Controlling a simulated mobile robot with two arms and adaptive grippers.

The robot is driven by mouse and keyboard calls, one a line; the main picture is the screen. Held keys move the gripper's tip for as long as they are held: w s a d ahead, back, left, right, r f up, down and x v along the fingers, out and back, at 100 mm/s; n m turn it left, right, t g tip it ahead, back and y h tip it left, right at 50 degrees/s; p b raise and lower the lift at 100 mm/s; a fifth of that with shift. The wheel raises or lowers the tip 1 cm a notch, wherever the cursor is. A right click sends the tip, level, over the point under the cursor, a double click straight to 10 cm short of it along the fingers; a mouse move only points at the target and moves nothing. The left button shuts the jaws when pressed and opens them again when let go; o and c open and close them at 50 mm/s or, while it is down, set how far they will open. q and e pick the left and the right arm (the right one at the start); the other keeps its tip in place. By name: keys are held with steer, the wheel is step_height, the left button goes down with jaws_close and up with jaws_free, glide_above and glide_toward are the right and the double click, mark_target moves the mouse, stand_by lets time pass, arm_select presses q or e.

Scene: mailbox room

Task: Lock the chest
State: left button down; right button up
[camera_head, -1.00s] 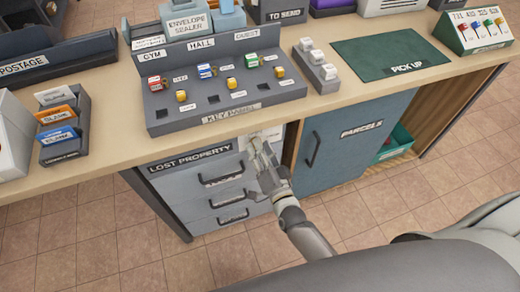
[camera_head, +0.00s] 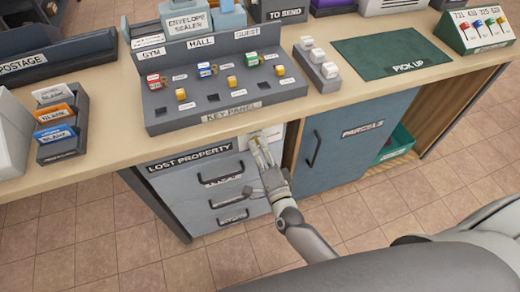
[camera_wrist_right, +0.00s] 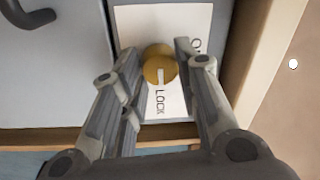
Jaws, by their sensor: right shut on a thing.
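The chest (camera_head: 213,180) is a grey drawer unit under the counter, labelled LOST PROPERTY, with its drawers closed. A white lock plate (camera_wrist_right: 188,22) is at its upper right. A round brass knob (camera_wrist_right: 155,64) sits on this plate, and the pale mark on it points toward the printed word LOCK. My right gripper (camera_head: 262,150) is at the plate; in the right wrist view its fingers (camera_wrist_right: 158,72) are either side of the knob and shut on it. The fingers hide part of the plate and its other lettering. My left gripper is not in view.
The counter edge (camera_head: 230,122) overhangs just above my right gripper. A key panel (camera_head: 225,95) with several keys stands on the counter. A blue PARCELS door (camera_head: 350,150) is to the right of the chest. Tiled floor (camera_head: 110,240) lies clear in front.

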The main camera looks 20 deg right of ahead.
steer(key=shift+d, duration=0.1)
steer(key=o, duration=1)
steer(key=s, duration=1.2)
steer(key=shift+d+f, duration=0.15)
steer(key=shift+f, duration=0.25)
